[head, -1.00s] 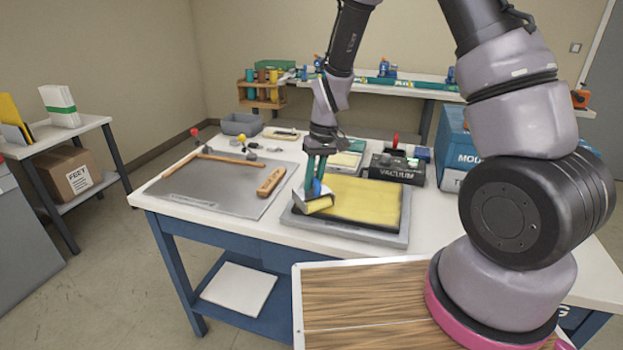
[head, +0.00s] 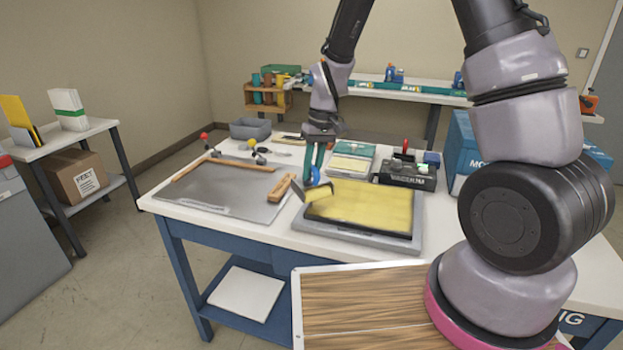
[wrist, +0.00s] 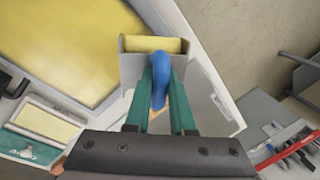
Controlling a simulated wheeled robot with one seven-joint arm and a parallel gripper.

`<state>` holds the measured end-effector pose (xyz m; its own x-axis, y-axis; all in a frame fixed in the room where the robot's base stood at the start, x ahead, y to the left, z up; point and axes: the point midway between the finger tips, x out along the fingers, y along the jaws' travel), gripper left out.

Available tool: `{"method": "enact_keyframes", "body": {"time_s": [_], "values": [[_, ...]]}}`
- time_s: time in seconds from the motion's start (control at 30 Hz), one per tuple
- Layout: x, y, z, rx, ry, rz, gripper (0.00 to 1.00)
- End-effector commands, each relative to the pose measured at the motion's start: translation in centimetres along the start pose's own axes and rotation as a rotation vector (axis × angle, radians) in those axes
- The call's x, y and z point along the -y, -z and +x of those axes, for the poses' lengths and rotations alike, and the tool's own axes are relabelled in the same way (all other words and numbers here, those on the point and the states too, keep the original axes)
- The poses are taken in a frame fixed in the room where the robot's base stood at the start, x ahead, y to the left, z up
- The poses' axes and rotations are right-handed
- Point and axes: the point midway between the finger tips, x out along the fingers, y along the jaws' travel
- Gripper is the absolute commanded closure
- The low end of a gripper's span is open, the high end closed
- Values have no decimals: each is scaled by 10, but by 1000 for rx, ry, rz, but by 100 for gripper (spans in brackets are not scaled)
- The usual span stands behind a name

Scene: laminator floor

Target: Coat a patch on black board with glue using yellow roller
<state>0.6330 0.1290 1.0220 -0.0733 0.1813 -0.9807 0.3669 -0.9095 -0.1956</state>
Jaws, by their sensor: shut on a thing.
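The black board (head: 318,211) lies on a grey tray (head: 345,240) on the workbench. A wide yellow coat (head: 365,204) covers most of its face, with dark edges showing around it. My gripper (head: 312,180) is shut on the blue handle of the yellow roller (head: 322,194), at the board's left end. In the wrist view the green fingers (wrist: 160,105) close around the blue handle (wrist: 160,75). The roller's yellow face (wrist: 153,45) shows behind its grey guard, beside the coated board (wrist: 75,35). I cannot tell whether the roller touches the board.
Behind the board stand a green-and-yellow pad box (head: 350,165), a black vacuum unit (head: 405,173) and a blue box (head: 462,150). A grey bin (head: 250,129) sits at the back.

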Motion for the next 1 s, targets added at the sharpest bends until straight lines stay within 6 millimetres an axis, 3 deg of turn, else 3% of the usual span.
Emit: {"method": "enact_keyframes", "body": {"time_s": [0.4, 1.0], "values": [[5, -1, -34, -3, 0, 6, 100], [6, -2, -35, -1, 0, 6, 100]]}}
